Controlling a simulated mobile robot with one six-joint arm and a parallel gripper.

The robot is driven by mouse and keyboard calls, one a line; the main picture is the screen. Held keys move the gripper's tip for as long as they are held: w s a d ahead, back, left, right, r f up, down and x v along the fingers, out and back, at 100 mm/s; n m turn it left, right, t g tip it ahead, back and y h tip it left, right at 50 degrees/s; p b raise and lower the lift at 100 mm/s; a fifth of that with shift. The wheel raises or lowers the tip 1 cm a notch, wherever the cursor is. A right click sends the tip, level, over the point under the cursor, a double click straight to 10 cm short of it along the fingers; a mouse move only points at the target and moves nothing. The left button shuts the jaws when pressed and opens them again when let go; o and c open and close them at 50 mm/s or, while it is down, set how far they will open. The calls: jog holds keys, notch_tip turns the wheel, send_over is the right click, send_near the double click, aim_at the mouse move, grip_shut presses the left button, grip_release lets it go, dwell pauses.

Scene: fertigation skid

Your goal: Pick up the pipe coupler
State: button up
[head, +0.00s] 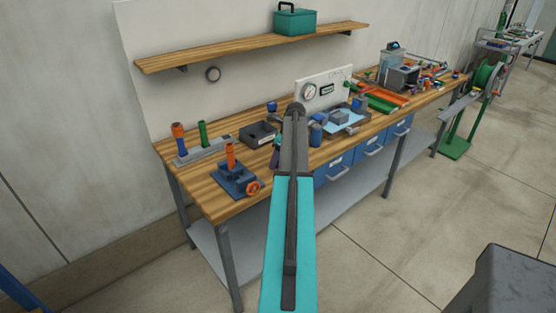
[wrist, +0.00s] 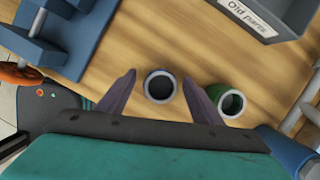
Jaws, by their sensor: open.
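In the wrist view, two short hollow cylinders stand upright on the wooden bench top, open ends up. One is a dark navy-grey ring (wrist: 160,86), the other a green ring (wrist: 229,101); I cannot tell for certain which is the pipe coupler. My gripper (wrist: 159,78) is open. The dark ring lies between its two fingers in the picture, with gaps on both sides. The green ring is just right of the right finger. I cannot tell how far the fingertips are above the bench. In the head view my arm hides most of this spot.
A blue fixture (head: 237,180) with an orange post and orange handwheel is at left. A grey bin labelled "Old parts" (wrist: 262,24) is at upper right. A blue tray and gauge panel (head: 324,88) stand farther along the bench. Bare wood lies beyond the rings.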

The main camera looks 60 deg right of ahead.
jog(key=c, duration=1.1)
jog(key=shift+c, duration=0.2)
jog(key=shift+r, duration=0.15)
jog(key=shift+w+r+b, duration=0.1)
jog(key=shift+r+b, duration=0.7)
jog(key=shift+r, duration=0.65)
jog(key=s+a+r+b, duration=0.1)
jog(key=s+b, duration=0.1)
jog(key=s, duration=0.6)
jog(key=s+a+b, duration=0.2)
jog(key=s, duration=0.5)
jog(key=shift+s+a+r, duration=0.25)
jog(key=shift+s+r, duration=0.1)
jog(key=shift+r, duration=0.05)
